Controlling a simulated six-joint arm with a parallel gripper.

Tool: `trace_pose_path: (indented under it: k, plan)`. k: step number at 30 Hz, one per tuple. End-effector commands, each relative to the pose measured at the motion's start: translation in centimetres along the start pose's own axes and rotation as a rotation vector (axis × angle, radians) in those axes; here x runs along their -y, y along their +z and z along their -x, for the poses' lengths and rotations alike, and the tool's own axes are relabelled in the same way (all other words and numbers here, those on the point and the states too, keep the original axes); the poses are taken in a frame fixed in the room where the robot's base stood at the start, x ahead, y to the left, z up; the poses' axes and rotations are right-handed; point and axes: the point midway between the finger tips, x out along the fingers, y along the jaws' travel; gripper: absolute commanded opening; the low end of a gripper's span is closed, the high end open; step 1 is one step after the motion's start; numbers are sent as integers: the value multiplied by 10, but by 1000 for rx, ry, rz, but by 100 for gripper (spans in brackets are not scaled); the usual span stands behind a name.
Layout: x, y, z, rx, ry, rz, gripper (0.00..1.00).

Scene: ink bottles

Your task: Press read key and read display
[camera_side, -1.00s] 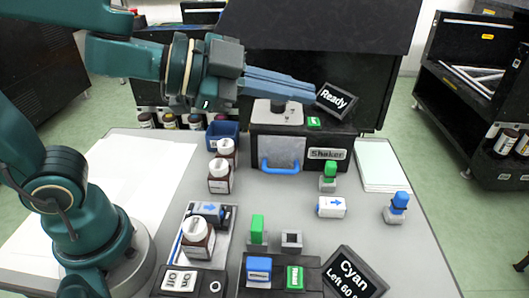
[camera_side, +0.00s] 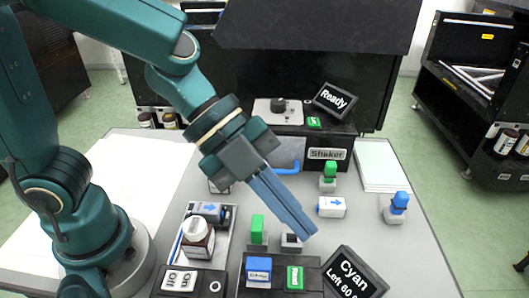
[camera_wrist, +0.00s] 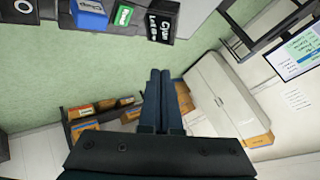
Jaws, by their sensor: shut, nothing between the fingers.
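The green read key (camera_side: 295,278) sits on a dark unit at the front of the table, right of a blue key (camera_side: 258,269). The display (camera_side: 353,275) stands tilted to the right of the keys and reads "Cyan" with "Left 60" below, the rest cut off. My gripper (camera_side: 308,234) is shut and empty, pointing down and to the right, above and behind the read key and apart from it. In the wrist view, the read key (camera_wrist: 123,14) and the display (camera_wrist: 162,19) show at the top, beyond my closed fingers (camera_wrist: 158,75).
A white-capped bottle (camera_side: 198,238) stands on a tray left of the keys. A green-topped block (camera_side: 258,229) and a small grey holder (camera_side: 291,241) stand just behind the keys. The shaker (camera_side: 328,155) with its "Ready" screen (camera_side: 335,101) is at the back.

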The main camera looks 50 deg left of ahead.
Motion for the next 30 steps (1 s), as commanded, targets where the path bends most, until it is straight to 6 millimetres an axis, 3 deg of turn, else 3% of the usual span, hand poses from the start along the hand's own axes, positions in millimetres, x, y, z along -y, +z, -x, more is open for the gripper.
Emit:
trace_pose_path:
  k: [30]
  plan:
    - [-42, 42, -57, 0, 3, 7, 0]
